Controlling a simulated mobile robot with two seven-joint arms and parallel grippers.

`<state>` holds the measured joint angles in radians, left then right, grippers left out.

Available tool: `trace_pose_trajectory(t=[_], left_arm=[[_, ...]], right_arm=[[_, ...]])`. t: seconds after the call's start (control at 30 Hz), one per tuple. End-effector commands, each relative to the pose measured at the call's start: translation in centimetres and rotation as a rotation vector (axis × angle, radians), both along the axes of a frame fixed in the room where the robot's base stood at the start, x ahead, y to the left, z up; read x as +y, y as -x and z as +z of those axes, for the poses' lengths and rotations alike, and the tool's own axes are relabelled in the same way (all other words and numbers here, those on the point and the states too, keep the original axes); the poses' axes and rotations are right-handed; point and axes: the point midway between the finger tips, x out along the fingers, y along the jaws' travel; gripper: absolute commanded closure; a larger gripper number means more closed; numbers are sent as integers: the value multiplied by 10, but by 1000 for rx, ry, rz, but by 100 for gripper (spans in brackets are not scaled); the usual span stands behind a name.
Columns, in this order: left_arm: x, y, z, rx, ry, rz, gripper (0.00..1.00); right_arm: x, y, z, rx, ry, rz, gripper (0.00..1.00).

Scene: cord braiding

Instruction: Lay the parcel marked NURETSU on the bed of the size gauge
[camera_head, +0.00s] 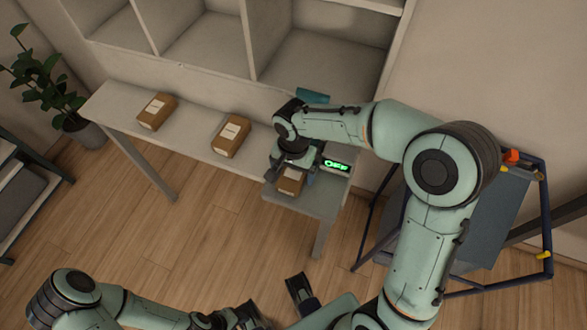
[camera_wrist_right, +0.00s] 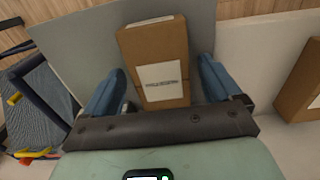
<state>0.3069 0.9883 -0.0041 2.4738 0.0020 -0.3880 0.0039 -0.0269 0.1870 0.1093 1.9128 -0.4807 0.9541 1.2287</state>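A brown parcel (camera_head: 290,184) with a white label lies on the grey bed (camera_head: 322,198) at the right end of the white counter. It also shows in the right wrist view (camera_wrist_right: 155,50), where the label print is too small to read surely. My right gripper (camera_wrist_right: 162,85) is over the parcel, its two blue fingers on either side with small gaps. It is open. In the head view the right gripper (camera_head: 291,172) hides part of the parcel.
Two more labelled parcels lie on the white counter, one at the left (camera_head: 157,111) and one in the middle (camera_head: 231,136). A green-lit display (camera_head: 336,165) stands beside the bed. Empty shelves (camera_head: 205,45) are behind. A blue-framed rack (camera_head: 500,225) is at the right.

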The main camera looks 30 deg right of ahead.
Motion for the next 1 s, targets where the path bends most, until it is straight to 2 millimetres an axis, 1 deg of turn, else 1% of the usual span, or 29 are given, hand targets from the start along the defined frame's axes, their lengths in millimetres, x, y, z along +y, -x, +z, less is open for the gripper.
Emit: trace_pose_trajectory(t=[0.23, 0.37, 0.47, 0.7, 0.8, 0.9, 1.0], left_arm=[[0, 0, 1, 1, 0, 0, 57], [0, 1, 4, 4, 1, -1, 57], [0, 0, 6, 3, 0, -1, 57], [0, -2, 14, 1, 0, -1, 57], [0, -3, 17, 0, 0, -1, 57], [0, -4, 19, -2, 1, 0, 57], [0, -4, 20, -2, 1, -1, 57]], right_arm=[[0, 0, 1, -1, -1, 0, 9], [0, -1, 11, -4, 0, 0, 9], [0, -2, 28, -8, 0, 1, 9], [1, -1, 82, -7, -1, 0, 9], [0, -1, 100, -5, -2, 1, 9], [0, -1, 113, -4, 0, 0, 9], [0, 0, 121, -2, -1, 0, 9]])
